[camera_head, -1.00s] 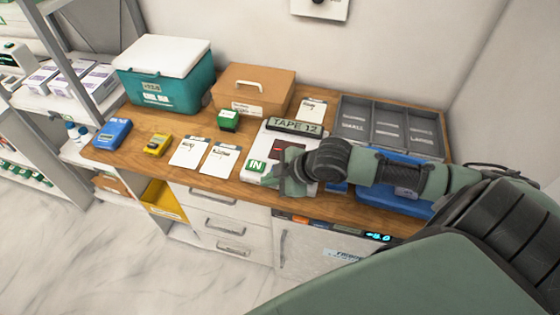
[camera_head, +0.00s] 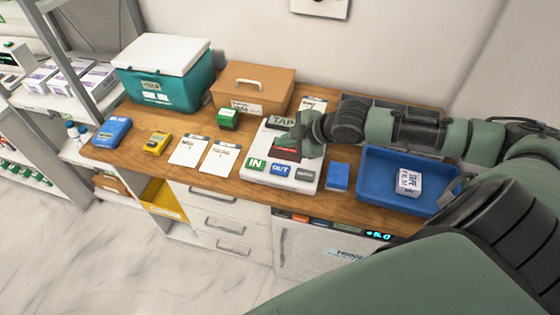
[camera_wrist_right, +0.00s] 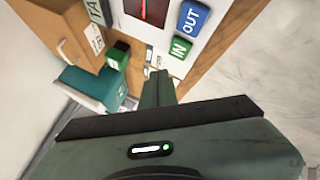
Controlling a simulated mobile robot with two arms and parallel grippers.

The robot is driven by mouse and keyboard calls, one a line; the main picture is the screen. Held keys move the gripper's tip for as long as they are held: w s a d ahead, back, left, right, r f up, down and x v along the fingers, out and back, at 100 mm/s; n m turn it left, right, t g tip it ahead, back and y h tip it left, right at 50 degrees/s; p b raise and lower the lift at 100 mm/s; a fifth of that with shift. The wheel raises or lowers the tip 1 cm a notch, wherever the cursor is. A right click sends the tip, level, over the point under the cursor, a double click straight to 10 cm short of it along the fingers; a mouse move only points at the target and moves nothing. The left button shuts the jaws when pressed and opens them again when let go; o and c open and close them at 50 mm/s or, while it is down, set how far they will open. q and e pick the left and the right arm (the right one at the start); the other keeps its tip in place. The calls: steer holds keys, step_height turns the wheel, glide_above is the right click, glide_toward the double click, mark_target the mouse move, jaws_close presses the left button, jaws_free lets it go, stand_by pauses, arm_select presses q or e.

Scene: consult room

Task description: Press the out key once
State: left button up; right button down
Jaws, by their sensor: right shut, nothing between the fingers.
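A white panel (camera_head: 250,178) lies on the wooden counter with a row of keys along its front edge. The green IN key (camera_head: 256,164) is at the left, the blue OUT key (camera_head: 279,169) in the middle and a dark key (camera_head: 305,174) at the right. My right gripper (camera_head: 289,141) is shut and empty above the panel's dark display (camera_head: 287,154), behind the keys and apart from the OUT key. In the right wrist view the OUT key (camera_wrist_right: 193,18) and the IN key (camera_wrist_right: 181,48) show beyond the shut fingers (camera_wrist_right: 158,88). My left gripper is out of sight.
A TAPE sign (camera_head: 282,122) at the panel's back is partly hidden by my right arm. A blue block (camera_head: 338,176) and a blue tray (camera_head: 375,203) with a film box (camera_head: 408,182) lie to the right.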

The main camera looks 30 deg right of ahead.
steer(key=b, duration=0.7)
glide_above(283, 170)
step_height(283, 170, down, 7)
steer(key=shift+f, duration=0.6)
steer(key=shift+f, duration=0.1)
stand_by(1.0)
steer(key=shift+f, duration=0.3)
steer(key=shift+f, duration=0.6)
stand_by(0.6)
steer(key=shift+r, duration=0.1)
steer(key=shift+r+p, duration=0.9)
steer(key=shift+p, duration=0.15)
